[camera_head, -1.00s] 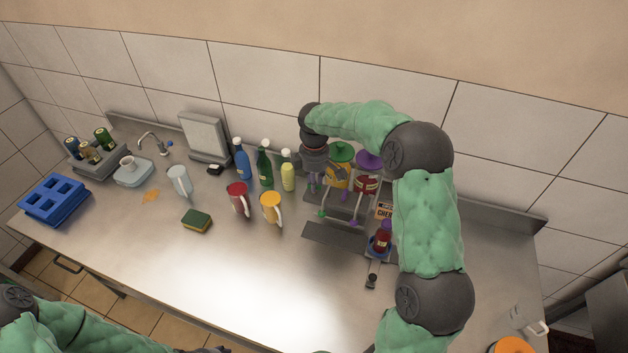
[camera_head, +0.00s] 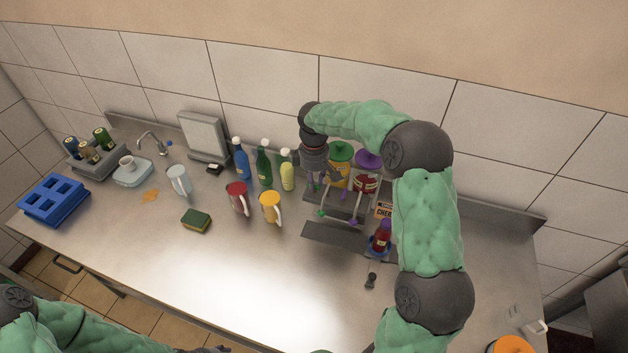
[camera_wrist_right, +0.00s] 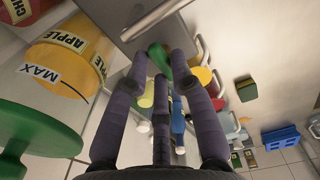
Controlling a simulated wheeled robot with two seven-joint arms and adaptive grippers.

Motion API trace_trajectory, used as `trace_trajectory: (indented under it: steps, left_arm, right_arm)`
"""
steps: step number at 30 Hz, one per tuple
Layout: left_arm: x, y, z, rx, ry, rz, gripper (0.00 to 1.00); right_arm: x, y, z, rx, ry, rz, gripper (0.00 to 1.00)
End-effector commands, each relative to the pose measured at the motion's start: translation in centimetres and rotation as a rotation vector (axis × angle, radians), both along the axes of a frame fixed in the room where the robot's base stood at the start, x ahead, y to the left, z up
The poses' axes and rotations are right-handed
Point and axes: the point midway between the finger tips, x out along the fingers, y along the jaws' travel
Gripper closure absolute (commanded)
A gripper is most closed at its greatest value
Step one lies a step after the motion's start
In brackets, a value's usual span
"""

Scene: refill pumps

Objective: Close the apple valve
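The apple dispenser is the yellow container (camera_head: 339,177) with a green lid (camera_head: 341,150); its APPLE label (camera_wrist_right: 66,40) shows large in the right wrist view. A green valve knob (camera_head: 321,213) is low at its spout. My right gripper (camera_head: 318,184) points down at the dispenser's left front. In the wrist view its dark fingers (camera_wrist_right: 161,66) are spread, with a green part (camera_wrist_right: 157,54) between or just beyond their tips; contact cannot be told. My left arm is at the lower left; its gripper (camera_head: 207,349) is mostly cut off by the bottom edge.
The cherry dispenser, red with a purple lid (camera_head: 367,160), stands just right. A small red bottle (camera_head: 382,236) is in front of it. Blue, green and yellow bottles (camera_head: 287,172) and red and yellow mugs (camera_head: 270,207) stand left. The counter's front middle is clear.

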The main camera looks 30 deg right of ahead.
Motion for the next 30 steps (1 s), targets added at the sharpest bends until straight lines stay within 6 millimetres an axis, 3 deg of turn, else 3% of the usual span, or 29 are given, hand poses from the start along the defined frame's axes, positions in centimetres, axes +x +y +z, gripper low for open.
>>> trace_trajectory:
  steps: [14,17,30]
  left_arm:
    - [0.0,0.0,0.0,0.000,0.000,0.000,0.46]
    - [0.0,0.0,0.0,0.000,0.000,0.000,0.46]
    - [0.0,0.0,0.0,0.000,0.000,0.000,0.46]
  right_arm:
    - [0.0,0.0,0.5,-0.001,-0.001,0.002,0.55]
    - [0.1,0.0,1.6,0.000,-0.003,0.001,0.55]
    - [0.1,0.0,9.8,0.000,-0.004,0.002,0.55]
